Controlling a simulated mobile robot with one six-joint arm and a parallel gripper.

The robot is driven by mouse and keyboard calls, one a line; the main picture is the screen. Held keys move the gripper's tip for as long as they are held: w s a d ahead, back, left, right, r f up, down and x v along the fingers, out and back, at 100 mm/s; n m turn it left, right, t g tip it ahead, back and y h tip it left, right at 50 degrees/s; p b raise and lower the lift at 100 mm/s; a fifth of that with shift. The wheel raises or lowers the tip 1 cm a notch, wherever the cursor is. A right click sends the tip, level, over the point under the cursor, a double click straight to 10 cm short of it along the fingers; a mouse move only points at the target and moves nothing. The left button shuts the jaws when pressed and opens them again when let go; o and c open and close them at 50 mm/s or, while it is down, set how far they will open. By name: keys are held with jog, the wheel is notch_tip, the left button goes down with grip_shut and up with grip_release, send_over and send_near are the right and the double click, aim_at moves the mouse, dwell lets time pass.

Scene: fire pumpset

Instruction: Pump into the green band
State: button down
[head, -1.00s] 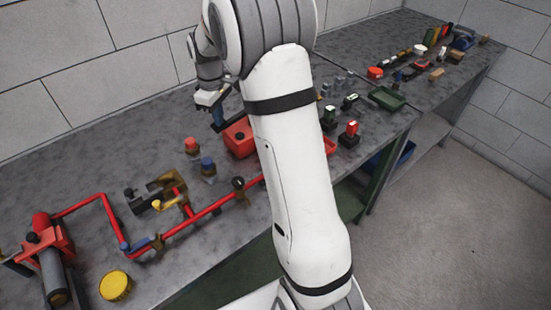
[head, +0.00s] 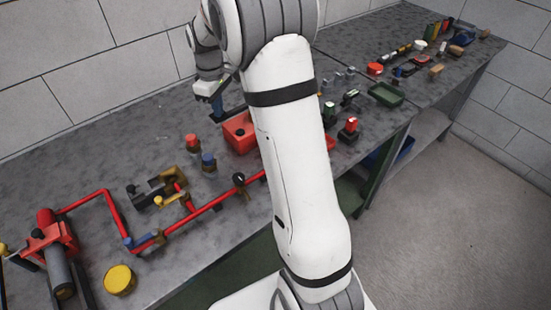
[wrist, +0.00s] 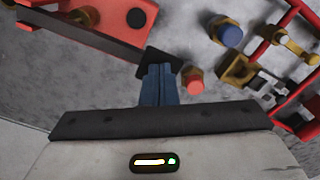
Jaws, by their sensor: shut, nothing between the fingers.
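My gripper (head: 217,108) is at the back of the bench, beside a red box (head: 240,125). In the wrist view its blue fingers (wrist: 160,82) are together and empty, near a dark bar (wrist: 85,36) along the red box's edge; I cannot tell if they touch. The red pump body (head: 48,238), with a dark cylinder (head: 61,276) and a yellow-tipped lever (head: 4,249), stands at the far left, well away from my gripper. A red pipe (head: 107,207) runs from it to a dark round fitting (head: 239,180), possibly a gauge. No green band can be made out.
Red-topped (head: 192,141) and blue-topped (head: 208,161) fittings stand near my gripper. Brass valve parts (head: 160,188) and a yellow cap (head: 119,280) lie on the left bench (head: 75,150). A green tray (head: 387,94) and small tools stand right. A wall closes the back.

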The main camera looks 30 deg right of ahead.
aim_at(220, 121)
notch_tip(220, 121, down, 5)
jog(key=b, duration=0.3)
jog(key=shift+f, duration=0.1)
dwell(0.3)
jog(key=shift+r+p, duration=1.95)
jog(key=shift+r, duration=0.85)
jog(key=shift+f, duration=0.2)
jog(key=shift+f+b, duration=2)
jog(key=shift+f, duration=0.75)
jog(key=shift+r+p, duration=2.1)
jog(key=shift+r, duration=0.8)
